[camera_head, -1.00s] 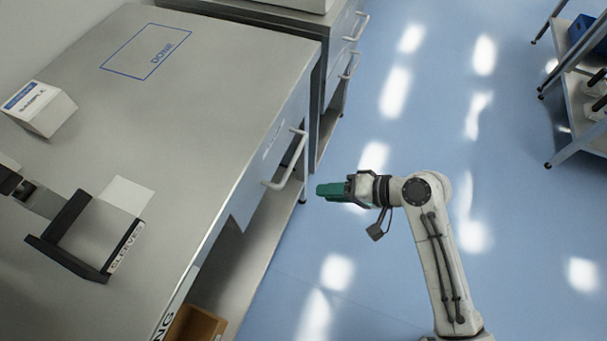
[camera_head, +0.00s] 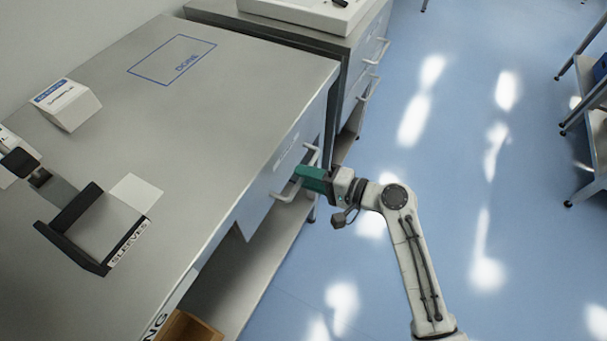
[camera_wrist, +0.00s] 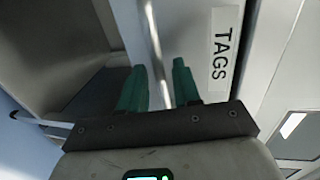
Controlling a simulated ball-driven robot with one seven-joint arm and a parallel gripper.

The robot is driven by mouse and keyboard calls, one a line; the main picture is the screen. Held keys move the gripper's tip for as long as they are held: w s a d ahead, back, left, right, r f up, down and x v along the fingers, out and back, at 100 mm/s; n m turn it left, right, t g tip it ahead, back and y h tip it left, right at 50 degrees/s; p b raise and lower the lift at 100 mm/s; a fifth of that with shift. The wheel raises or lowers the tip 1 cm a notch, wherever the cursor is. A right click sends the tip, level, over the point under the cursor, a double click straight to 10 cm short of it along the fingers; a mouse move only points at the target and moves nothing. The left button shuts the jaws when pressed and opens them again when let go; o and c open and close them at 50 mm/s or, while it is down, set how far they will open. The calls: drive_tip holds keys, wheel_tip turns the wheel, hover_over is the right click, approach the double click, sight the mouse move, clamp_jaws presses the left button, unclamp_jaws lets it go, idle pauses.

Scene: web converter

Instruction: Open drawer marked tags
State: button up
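The drawer marked TAGS (camera_wrist: 208,30) shows in the wrist view, with its white label (camera_wrist: 225,50) right of the handle. The drawer front (camera_head: 262,192) is also seen in the head view under the grey tabletop, and looks closed. Its white bar handle (camera_head: 290,192) sticks out from the front; the bar also shows in the wrist view (camera_wrist: 153,42). My gripper (camera_head: 312,178) is at the handle, its green fingers reaching over the bar. In the wrist view my gripper's fingers (camera_wrist: 160,85) stand apart, one each side of the bar, with visible gaps.
The steel table (camera_head: 230,110) carries a sample box (camera_head: 68,105) and a black sleeves holder (camera_head: 95,235). A second cabinet (camera_head: 355,75) with handles stands behind. A shelf rack (camera_head: 590,125) is at right. The blue floor (camera_head: 450,200) between is clear.

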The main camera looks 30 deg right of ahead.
drive_tip(key=shift+w+a+f, duration=0.15)
drive_tip(key=shift+w+a, duration=0.3)
drive_tip(key=shift+w, duration=0.1)
drive_tip(key=shift+c, duration=0.4)
clamp_jaws()
